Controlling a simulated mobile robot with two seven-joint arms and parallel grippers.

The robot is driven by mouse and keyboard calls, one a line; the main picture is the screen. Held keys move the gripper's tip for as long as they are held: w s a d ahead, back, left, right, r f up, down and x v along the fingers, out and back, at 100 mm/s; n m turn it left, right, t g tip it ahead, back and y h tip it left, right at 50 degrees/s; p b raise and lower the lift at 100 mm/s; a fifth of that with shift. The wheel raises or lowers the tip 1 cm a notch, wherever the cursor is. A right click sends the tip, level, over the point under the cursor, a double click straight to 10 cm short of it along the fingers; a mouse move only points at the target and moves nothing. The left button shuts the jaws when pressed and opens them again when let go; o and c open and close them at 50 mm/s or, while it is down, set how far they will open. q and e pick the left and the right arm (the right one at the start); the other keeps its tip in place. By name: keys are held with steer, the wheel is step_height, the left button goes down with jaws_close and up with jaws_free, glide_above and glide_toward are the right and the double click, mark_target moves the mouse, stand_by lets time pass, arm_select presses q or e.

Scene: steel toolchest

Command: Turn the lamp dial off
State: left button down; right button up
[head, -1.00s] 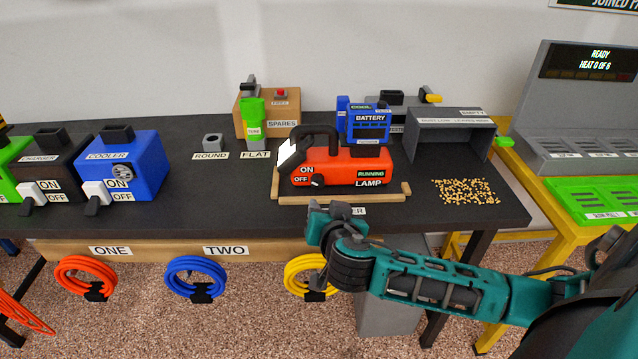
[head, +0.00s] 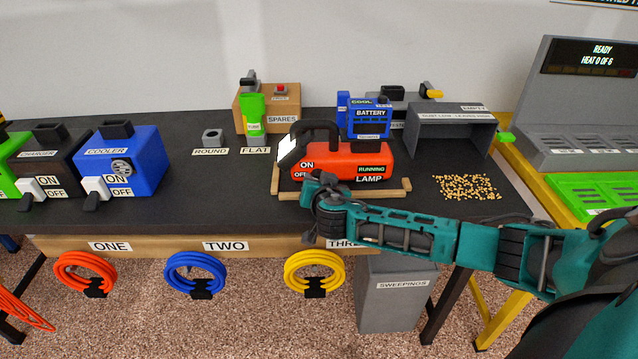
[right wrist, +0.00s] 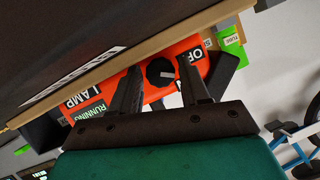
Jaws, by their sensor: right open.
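The orange lamp (head: 345,158) sits on the dark bench, with ON and OFF labels on its front left and a lit green RUNNING sign (head: 371,169). Its round black dial (right wrist: 159,72) shows in the right wrist view, with a small white mark, beside the OFF label (right wrist: 189,68). In the head view my right gripper (head: 322,183) is in front of the lamp and hides the dial. The right wrist view shows the right gripper (right wrist: 162,72) open, one finger to each side of the dial; contact cannot be told. My left gripper is not in view.
A blue battery (head: 369,118) stands at the lamp's back. A grey open bin (head: 452,142) and scattered yellow pellets (head: 467,187) are to the right.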

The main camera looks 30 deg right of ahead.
steer(key=shift+w, duration=0.1)
steer(key=c, duration=0.8)
steer(key=shift+f, duration=0.1)
steer(key=shift+n+b, duration=0.3)
steer(key=shift+b, duration=0.05)
steer(key=shift+h, duration=0.3)
steer(key=shift+n+g+h, duration=0.3)
steer(key=shift+n+g, duration=0.2)
steer(key=shift+n, duration=0.2)
steer(key=shift+n+g+h, duration=0.3)
steer(key=shift+n+h, duration=0.3)
steer(key=shift+n, duration=0.4)
steer(key=shift+w, duration=0.1)
